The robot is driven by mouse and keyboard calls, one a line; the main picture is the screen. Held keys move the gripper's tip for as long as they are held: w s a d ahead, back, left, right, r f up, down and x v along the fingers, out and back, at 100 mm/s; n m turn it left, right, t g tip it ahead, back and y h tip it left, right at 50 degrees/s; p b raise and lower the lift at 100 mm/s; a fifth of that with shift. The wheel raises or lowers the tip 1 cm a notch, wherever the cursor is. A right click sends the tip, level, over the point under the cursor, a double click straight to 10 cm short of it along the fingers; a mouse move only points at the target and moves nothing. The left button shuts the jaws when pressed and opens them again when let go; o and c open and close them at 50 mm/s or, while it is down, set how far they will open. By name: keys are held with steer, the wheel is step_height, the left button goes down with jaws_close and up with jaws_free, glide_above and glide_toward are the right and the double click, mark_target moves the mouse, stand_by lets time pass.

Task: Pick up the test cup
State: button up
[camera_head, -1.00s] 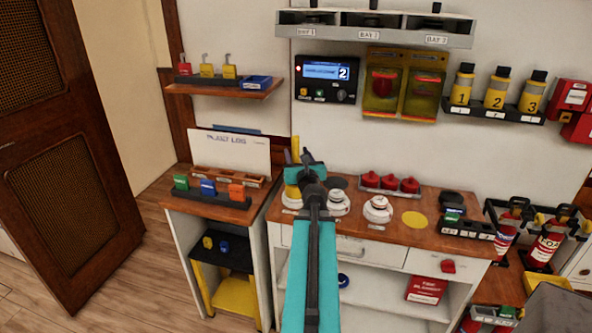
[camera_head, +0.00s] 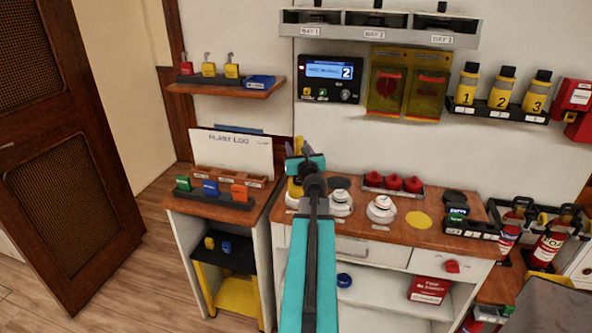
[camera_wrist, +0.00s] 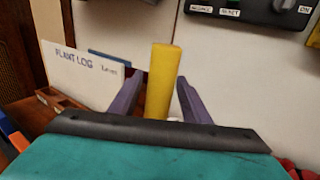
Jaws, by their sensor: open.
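The test cup appears to be the yellow piece (camera_head: 294,188) on the left end of the wooden counter, partly hidden behind my arm. In the wrist view a tall yellow bar (camera_wrist: 162,85) stands upright between my fingers; it looks like this piece's handle. My gripper (camera_wrist: 162,98) is open, with one purple finger on each side of the bar and small gaps showing. In the head view my gripper (camera_head: 297,147) is above the left end of the counter, and contact with the bar cannot be seen.
White round detectors (camera_head: 381,209) and red knobs (camera_head: 393,183) stand right of my arm on the counter (camera_head: 400,236). A plant log board (camera_head: 232,153) and a rack of coloured blocks (camera_head: 214,197) are at left. A control panel (camera_head: 330,78) hangs on the wall behind.

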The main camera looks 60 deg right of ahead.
steer(key=shift+w+a, duration=0.15)
steer(key=shift+w, duration=0.05)
steer(key=shift+c, duration=0.4)
jaws_close()
